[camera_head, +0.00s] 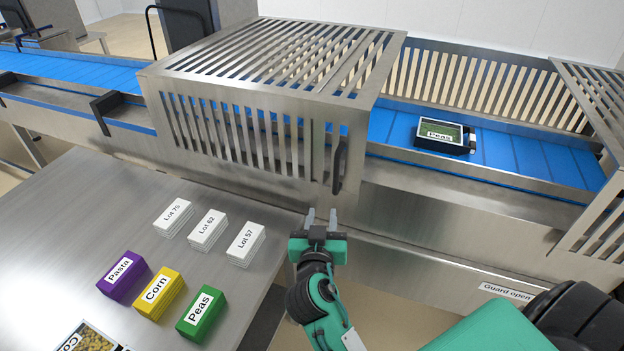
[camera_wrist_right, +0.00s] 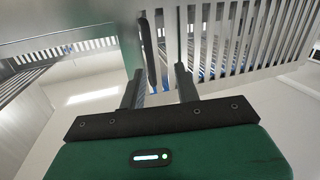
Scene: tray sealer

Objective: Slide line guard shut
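The line guard (camera_head: 250,110) is a slatted steel cover over the blue conveyor. A gap to its right leaves the belt uncovered. Its dark upright handle (camera_head: 338,166) is at its front right edge. My right gripper (camera_head: 321,216) is just below the handle, fingers apart and pointing towards the guard; it looks empty. In the right wrist view the handle (camera_wrist_right: 150,52) stands ahead of the open fingers (camera_wrist_right: 159,88), nearer the left one. I cannot tell whether they touch it. My left gripper is not in view.
A black tray labelled Peas (camera_head: 442,135) lies on the belt (camera_head: 510,150) in the uncovered gap. Another slatted cover (camera_head: 598,100) is at the right. A "Guard open" label (camera_head: 506,293) is on the front. The table (camera_head: 60,230) holds lot cards and coloured boxes.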

